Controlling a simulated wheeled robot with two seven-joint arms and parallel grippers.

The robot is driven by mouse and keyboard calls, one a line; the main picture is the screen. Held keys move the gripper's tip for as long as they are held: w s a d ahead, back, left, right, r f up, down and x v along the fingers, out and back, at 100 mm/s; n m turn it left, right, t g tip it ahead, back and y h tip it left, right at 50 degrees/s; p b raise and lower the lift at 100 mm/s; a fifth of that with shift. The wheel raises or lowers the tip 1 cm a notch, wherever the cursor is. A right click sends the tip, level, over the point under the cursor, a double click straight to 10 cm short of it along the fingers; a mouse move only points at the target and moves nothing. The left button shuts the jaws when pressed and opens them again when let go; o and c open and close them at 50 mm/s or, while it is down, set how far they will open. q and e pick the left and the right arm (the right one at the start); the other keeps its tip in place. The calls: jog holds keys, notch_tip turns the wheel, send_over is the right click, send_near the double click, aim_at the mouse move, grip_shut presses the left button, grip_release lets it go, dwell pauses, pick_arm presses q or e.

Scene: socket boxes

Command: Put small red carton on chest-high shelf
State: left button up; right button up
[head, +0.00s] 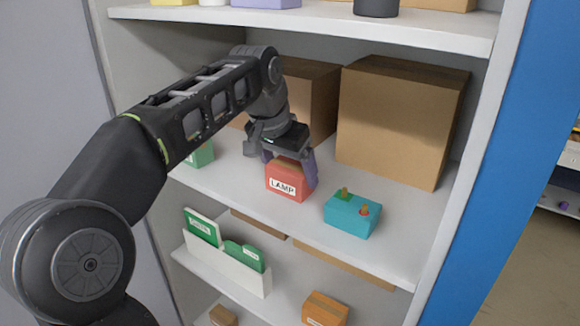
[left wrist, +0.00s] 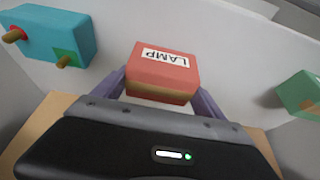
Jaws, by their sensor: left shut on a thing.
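The small red carton (head: 287,184) carries a white LAMP label and is at the middle shelf (head: 235,186), near its front edge. My left gripper (head: 290,168) reaches in from the left with its purple fingers on either side of the carton, shut on it. In the left wrist view the carton (left wrist: 163,72) sits between the two fingers (left wrist: 160,100). It looks upright; I cannot tell whether its base touches the shelf. My right gripper is in neither view.
A teal box (head: 352,214) with pegs stands right of the carton, and a green box (head: 200,154) stands to its left. Large brown boxes (head: 400,120) fill the back. A shelf above (head: 330,22) and one below (head: 190,258) hold other items.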

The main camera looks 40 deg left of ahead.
pick_arm(q)
jog(key=shift+w+f, duration=0.1)
jog(key=shift+f, duration=0.1)
jog(key=o, duration=1.4)
